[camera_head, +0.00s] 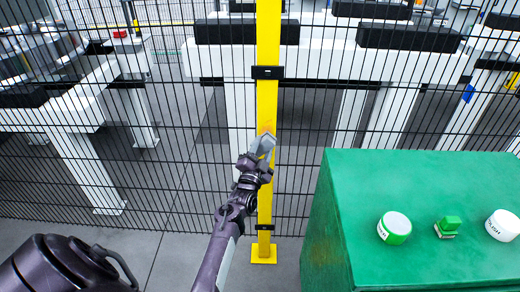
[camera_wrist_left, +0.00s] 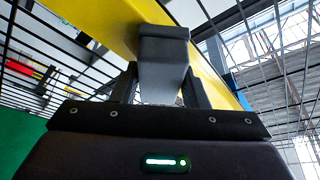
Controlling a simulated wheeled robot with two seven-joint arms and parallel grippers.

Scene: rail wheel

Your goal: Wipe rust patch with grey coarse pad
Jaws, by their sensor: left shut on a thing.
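A yellow fence post (camera_head: 268,60) stands upright in the middle of the head view, and it runs diagonally behind the pad in the left wrist view (camera_wrist_left: 215,85). A faint orange rust patch (camera_head: 266,127) shows on its face. My left gripper (camera_head: 254,159) is shut on a grey pad (camera_head: 263,143), held at the post just below the visible patch. In the left wrist view the grey pad (camera_wrist_left: 163,60) sits between the two fingers. Whether it touches the post I cannot tell. My right gripper is not in view.
A green cabinet (camera_head: 430,250) stands at the right. On its top are a white-and-green tin (camera_head: 394,228), a small green block (camera_head: 447,227) and a white tin (camera_head: 503,225). Black wire mesh fence spans both sides of the post, with white stands (camera_head: 90,165) behind it.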

